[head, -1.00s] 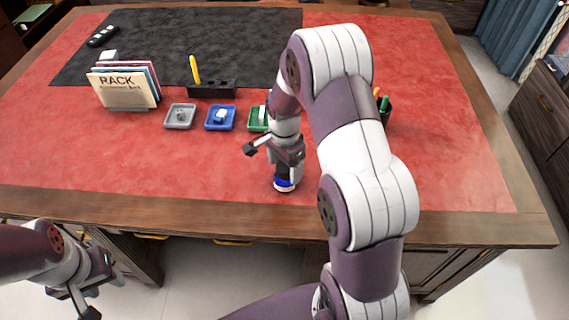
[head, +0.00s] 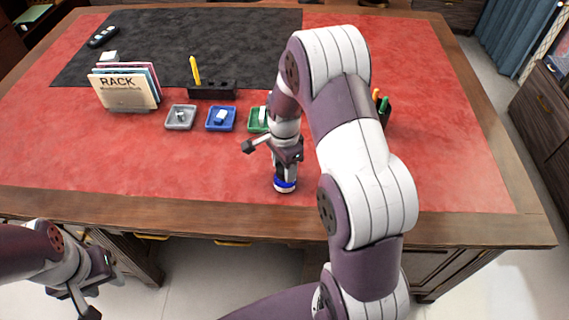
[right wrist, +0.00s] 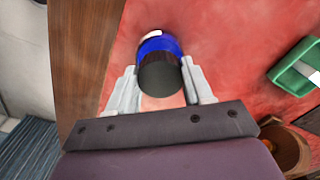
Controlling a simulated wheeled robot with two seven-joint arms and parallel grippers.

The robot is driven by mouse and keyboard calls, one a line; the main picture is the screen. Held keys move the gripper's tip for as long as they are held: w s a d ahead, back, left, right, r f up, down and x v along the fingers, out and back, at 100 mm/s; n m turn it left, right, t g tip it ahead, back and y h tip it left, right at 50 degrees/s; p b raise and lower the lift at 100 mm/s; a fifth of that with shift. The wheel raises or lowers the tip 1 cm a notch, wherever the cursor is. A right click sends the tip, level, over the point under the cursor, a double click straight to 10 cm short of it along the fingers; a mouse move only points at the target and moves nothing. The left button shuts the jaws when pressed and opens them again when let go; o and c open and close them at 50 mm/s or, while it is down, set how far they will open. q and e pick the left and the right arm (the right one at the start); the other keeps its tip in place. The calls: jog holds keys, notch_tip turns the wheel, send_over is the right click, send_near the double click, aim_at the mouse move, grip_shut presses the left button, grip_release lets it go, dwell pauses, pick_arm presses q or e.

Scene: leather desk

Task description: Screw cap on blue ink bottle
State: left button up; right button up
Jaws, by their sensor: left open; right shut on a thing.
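The blue ink bottle (head: 285,186) stands upright on the red desk top near its front edge, under my right gripper. It also shows in the right wrist view as a blue body (right wrist: 158,43) with a pale patch on its far side. A dark round cap (right wrist: 160,72) sits over the bottle's top, between the fingers of my right gripper (right wrist: 160,85). The right gripper (head: 285,172) is shut on the cap. Whether the cap's thread is engaged cannot be seen. My left gripper (head: 88,292) is open and empty, low at the left, off the desk's front edge.
Grey (head: 181,117), blue (head: 221,118) and green (head: 257,119) trays hold small items behind the bottle. A book rack (head: 125,88) and a black pen holder (head: 211,90) stand farther back. A dark pen cup (head: 385,108) is partly behind my right arm. The red surface left of the bottle is clear.

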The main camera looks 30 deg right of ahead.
jog(key=shift+f+m, duration=0.1)
jog(key=shift+m, duration=1.1)
jog(key=shift+m+p, duration=0.6)
jog(key=shift+m, duration=0.1)
jog(key=m, duration=0.2)
jog(key=shift+m+p, duration=0.3)
jog(key=m+p, duration=0.1)
jog(key=m, duration=0.1)
jog(key=shift+m, duration=1)
